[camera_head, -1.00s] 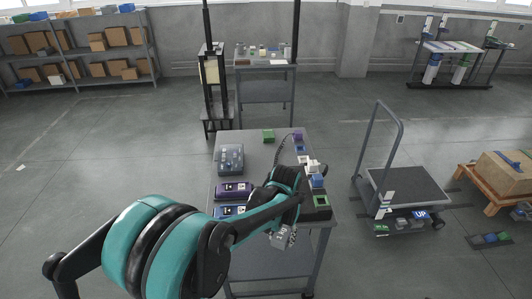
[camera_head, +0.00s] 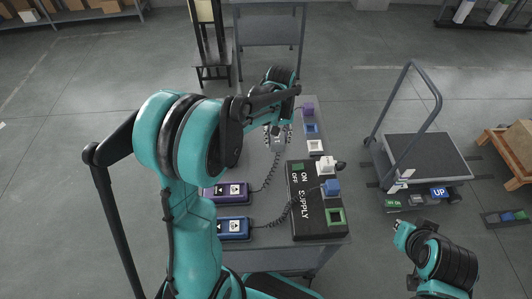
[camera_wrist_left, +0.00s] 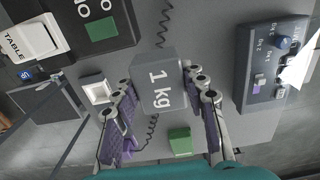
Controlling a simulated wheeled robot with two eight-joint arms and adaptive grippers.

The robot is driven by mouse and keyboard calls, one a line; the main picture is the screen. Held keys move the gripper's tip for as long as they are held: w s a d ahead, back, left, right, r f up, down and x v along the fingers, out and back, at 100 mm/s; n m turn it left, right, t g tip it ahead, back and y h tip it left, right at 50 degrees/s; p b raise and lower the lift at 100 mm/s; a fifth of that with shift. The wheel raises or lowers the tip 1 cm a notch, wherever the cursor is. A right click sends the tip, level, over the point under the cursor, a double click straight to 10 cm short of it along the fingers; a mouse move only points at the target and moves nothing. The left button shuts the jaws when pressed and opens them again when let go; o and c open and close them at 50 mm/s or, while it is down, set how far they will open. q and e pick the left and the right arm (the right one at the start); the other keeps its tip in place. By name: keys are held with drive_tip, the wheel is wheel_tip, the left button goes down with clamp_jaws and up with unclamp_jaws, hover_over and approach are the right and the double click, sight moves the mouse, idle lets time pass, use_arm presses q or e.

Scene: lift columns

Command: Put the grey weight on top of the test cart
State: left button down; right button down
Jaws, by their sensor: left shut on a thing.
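The grey weight (camera_head: 279,144), marked "1 kg" in the left wrist view (camera_wrist_left: 158,84), is between the fingers of my left gripper (camera_head: 278,132). The gripper is shut on it, over the far half of the central table (camera_head: 240,165). I cannot tell whether the weight touches the tabletop. A low cart with a push handle and dark flat top (camera_head: 425,158) stands to the right; its top is clear. I cannot tell for sure which one is the test cart. Part of my right arm shows at lower right, with its gripper end (camera_head: 399,230) small and its fingers unclear.
A wooden pallet with a carton (camera_head: 518,145) stands far right. Floor is open between table and cart.

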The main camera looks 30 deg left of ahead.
use_arm(q)
drive_tip(key=w+a+n, duration=0.5)
drive_tip(key=a+n, duration=0.4)
drive_tip(key=a, duration=0.1)
drive_tip(key=w+a+n, duration=0.5)
drive_tip(key=a+n, duration=0.4)
drive_tip(key=a, duration=0.1)
drive_tip(key=a+f+b, duration=0.1)
drive_tip(key=a+f, duration=0.1)
drive_tip(key=a, duration=0.2)
drive_tip(key=a+f+b, duration=0.1)
drive_tip(key=a+f, duration=0.1)
drive_tip(key=a, duration=0.2)
drive_tip(key=a+f+b, duration=0.2)
drive_tip(key=a, duration=0.2)
drive_tip(key=shift+w+a, duration=0.1)
drive_tip(key=shift+w, duration=0.3)
drive_tip(key=shift+a+f, duration=0.2)
wheel_tip(320, 180, down, 4)
drive_tip(key=shift+r+b, duration=0.1)
drive_tip(key=shift+b, duration=0.85)
